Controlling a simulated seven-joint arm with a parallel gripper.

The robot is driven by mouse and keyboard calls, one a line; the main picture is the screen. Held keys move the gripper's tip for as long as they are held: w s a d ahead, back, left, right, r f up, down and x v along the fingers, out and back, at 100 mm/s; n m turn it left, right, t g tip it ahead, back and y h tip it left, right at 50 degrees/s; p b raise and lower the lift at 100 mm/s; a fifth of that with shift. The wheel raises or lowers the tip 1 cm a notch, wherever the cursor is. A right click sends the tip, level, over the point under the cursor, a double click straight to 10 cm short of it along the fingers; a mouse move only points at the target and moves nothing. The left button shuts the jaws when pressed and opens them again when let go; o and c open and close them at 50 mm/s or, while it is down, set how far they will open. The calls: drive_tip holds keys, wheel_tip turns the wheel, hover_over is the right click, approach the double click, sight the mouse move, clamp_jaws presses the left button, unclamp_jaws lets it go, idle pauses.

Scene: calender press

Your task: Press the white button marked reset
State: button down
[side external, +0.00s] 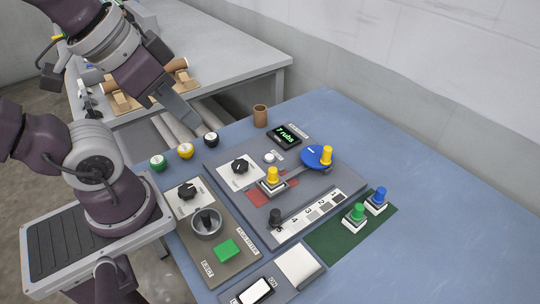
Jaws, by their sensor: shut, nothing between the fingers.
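A small round white button (269,157) sits on the grey panel (225,153), between a black dial and the small display. Any marking on it is too small to read. My gripper (190,118) is shut and empty. It is up and to the left of the button, beyond the row of round-topped jars, and clearly apart from the button. The display (285,135) shows green text that seems to read "7 rubs".
A brown cup (260,116) stands behind.

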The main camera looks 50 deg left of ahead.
drive_tip(key=w+a+n+t+y, duration=0.1)
drive_tip(key=w+a+t+y, duration=0.1)
drive_tip(key=w+a, duration=0.6)
drive_tip(key=w+a+t+y, duration=0.2)
drive_tip(key=w+a, duration=0.3)
drive_tip(key=w, duration=0.7)
drive_tip(key=m+g+h, duration=0.2)
drive_tip(key=g+h, duration=0.2)
drive_tip(key=h, duration=0.7)
hover_over(269, 157)
drive_tip(key=a, duration=0.1)
wheel_tip(269, 157, down, 14)
drive_tip(key=shift+s+r, duration=0.2)
drive_tip(key=shift+s, duration=0.05)
drive_tip(key=shift+t, duration=0.3)
drive_tip(key=shift+f, duration=4.45)
